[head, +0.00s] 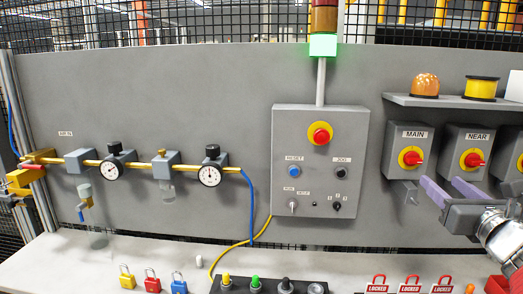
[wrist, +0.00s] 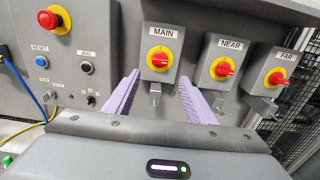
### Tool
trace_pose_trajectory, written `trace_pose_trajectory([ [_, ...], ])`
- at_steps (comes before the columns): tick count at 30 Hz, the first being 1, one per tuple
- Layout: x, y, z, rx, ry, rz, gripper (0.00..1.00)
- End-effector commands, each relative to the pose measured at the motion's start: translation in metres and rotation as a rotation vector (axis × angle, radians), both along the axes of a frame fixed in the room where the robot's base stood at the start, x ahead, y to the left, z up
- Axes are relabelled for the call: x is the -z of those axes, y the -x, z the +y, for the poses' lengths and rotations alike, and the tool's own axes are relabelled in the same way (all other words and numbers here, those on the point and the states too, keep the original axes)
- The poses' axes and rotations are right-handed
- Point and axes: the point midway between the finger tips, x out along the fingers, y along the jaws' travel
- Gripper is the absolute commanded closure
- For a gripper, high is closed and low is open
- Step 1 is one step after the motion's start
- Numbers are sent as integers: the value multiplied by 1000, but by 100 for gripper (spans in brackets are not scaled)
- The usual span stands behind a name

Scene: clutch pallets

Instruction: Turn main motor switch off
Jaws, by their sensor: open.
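The MAIN switch (head: 411,157) is a red rotary handle on a yellow disc, on a grey box on the wall panel. Its handle lies roughly sideways. In the wrist view the MAIN switch (wrist: 159,59) is at the upper middle, unobstructed. My gripper (head: 442,183) is open and empty, its two lilac fingers reaching toward the panel, below and to the right of the MAIN switch in the head view. In the wrist view my gripper's fingertips (wrist: 159,78) lie on either side below the MAIN box, apart from the handle.
The similar NEAR switch (head: 473,160) is close on the right, with the FAR switch (wrist: 276,78) beyond it. Metal hasps hang below the boxes. A control box (head: 320,190) with a red emergency button is on the left. A shelf (head: 450,102) is above; red locks (head: 410,285) are below.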

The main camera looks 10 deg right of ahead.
Motion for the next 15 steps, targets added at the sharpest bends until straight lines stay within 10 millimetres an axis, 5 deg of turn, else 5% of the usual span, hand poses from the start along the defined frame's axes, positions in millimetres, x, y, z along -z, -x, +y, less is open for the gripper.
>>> trace_pose_trajectory([
  [15, 1, -55, -15, -2, -2, 2, 50],
])
